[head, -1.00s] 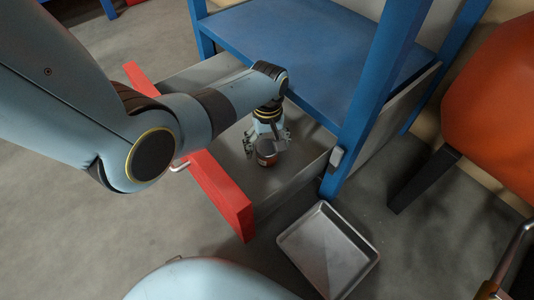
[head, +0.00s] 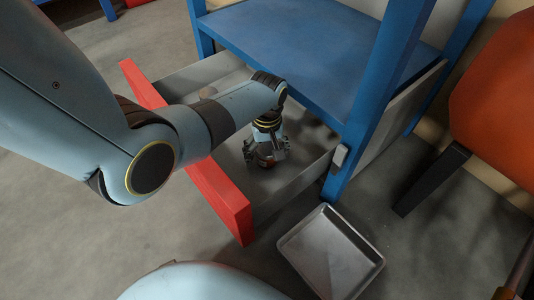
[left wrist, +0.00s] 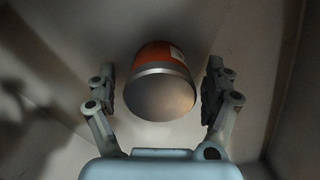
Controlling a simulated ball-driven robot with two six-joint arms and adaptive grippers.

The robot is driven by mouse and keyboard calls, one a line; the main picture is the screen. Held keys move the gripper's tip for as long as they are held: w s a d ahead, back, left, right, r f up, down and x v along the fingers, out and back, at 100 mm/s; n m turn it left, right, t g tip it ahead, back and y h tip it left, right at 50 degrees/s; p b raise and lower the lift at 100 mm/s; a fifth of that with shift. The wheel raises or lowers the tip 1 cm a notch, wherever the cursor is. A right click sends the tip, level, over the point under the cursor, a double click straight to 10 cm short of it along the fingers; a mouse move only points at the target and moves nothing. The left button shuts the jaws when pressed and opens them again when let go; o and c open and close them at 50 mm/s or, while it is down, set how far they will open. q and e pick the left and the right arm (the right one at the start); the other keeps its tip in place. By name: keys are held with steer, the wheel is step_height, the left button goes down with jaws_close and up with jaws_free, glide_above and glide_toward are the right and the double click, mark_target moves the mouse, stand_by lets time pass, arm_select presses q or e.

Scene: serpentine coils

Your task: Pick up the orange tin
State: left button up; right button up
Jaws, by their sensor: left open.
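The orange tin (left wrist: 160,80) stands inside the open drawer, and the left wrist view shows its pale round end and orange side. My left gripper (left wrist: 160,95) is open, with one finger on each side of the tin and a visible gap on both sides. In the head view my left gripper (head: 265,155) reaches down into the drawer and hides most of the tin. My right gripper is not in view.
The grey drawer with a red front (head: 205,185) is pulled out of a blue-framed table (head: 310,45). A metal tray (head: 330,255) lies on the floor in front. An orange chair (head: 500,100) stands at the right.

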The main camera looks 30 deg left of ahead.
arm_select(q)
steer(key=c, duration=1.4)
steer(key=shift+r, duration=0.1)
